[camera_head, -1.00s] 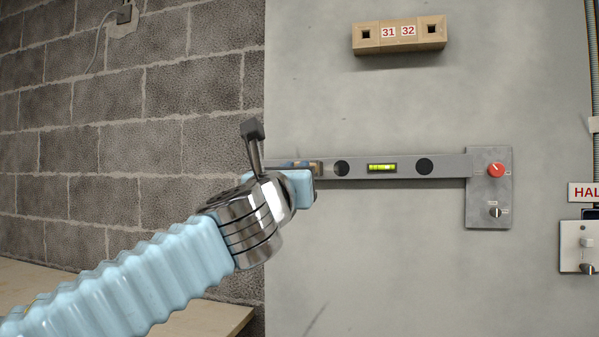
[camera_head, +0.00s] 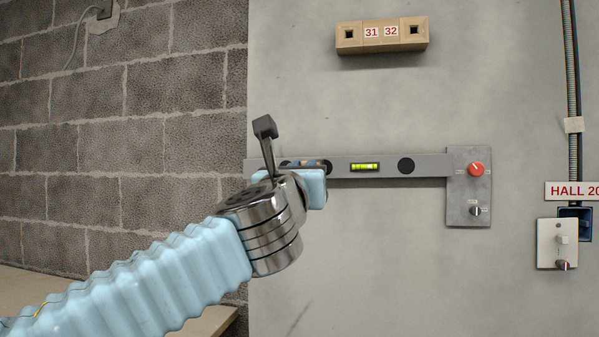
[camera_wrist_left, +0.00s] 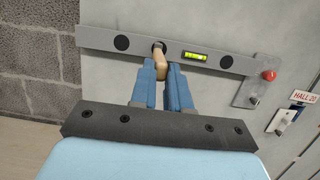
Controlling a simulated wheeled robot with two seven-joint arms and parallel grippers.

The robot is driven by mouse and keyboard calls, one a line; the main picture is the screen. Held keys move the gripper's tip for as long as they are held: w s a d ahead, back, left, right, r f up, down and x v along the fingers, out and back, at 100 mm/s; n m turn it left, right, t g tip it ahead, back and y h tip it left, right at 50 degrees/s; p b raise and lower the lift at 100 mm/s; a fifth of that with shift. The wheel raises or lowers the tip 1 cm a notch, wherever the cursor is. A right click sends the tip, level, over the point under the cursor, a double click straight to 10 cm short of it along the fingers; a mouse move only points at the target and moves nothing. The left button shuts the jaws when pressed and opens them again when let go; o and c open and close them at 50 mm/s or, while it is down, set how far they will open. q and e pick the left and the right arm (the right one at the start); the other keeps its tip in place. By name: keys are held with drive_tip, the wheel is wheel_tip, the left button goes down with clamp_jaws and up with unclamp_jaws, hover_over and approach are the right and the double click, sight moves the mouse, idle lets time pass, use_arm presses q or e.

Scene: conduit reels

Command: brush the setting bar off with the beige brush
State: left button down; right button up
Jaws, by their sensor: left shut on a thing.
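The setting bar (camera_head: 432,164) is a long grey level bar with a green vial, fixed level on the pale wall panel; it also shows in the wrist view (camera_wrist_left: 138,42). My left gripper (camera_wrist_left: 162,72) is shut on the beige brush (camera_wrist_left: 158,65), whose tan handle points from the blue fingers toward the bar. The brush end is at the bar's face, left of the vial; I cannot tell whether it touches. In the head view my left gripper (camera_head: 312,184) covers part of the bar's left portion and most of the brush. My right gripper is out of view.
A grey plate with a red knob (camera_head: 476,168) sits at the bar's right end. A wooden block (camera_head: 382,36) marked 31 and 32 is above. A switch box (camera_head: 557,243) and HALL sign (camera_head: 573,190) are at right. The panel below the bar is clear.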

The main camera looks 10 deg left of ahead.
use_arm(q)
drive_tip(key=s, duration=0.9)
drive_tip(key=shift+a+b, duration=0.15)
drive_tip(key=shift+b, duration=0.15)
idle(0.3)
